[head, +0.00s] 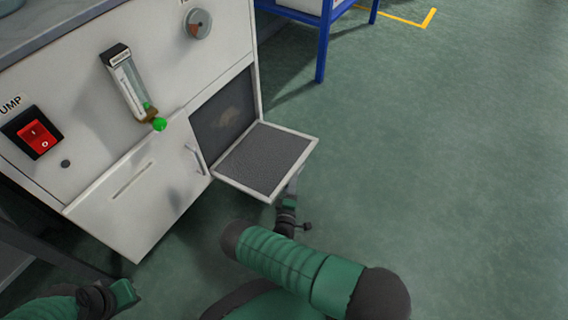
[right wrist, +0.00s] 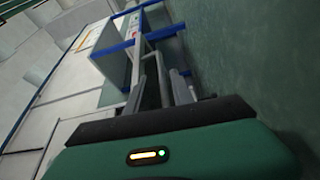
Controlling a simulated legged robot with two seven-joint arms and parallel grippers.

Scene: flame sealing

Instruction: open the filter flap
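The filter flap (head: 265,158) is swung down from the white cabinet and stands out from it roughly level, its dark mesh face up. The filter opening (head: 222,112) behind it is uncovered. My right gripper (head: 293,184) is just below the flap's outer front edge, partly hidden by it. In the right wrist view my right gripper's fingers (right wrist: 158,90) look apart; I cannot tell whether they touch the flap. My left gripper (head: 124,293) is low at the left, away from the flap, with its fingers not clearly shown.
The white cabinet (head: 135,205) carries a red pump switch (head: 37,138), a flow meter (head: 128,85) with a green knob, and a round dial (head: 198,23). A handle (head: 196,160) is beside the opening. A blue-legged table (head: 322,45) stands behind. The floor at right is clear.

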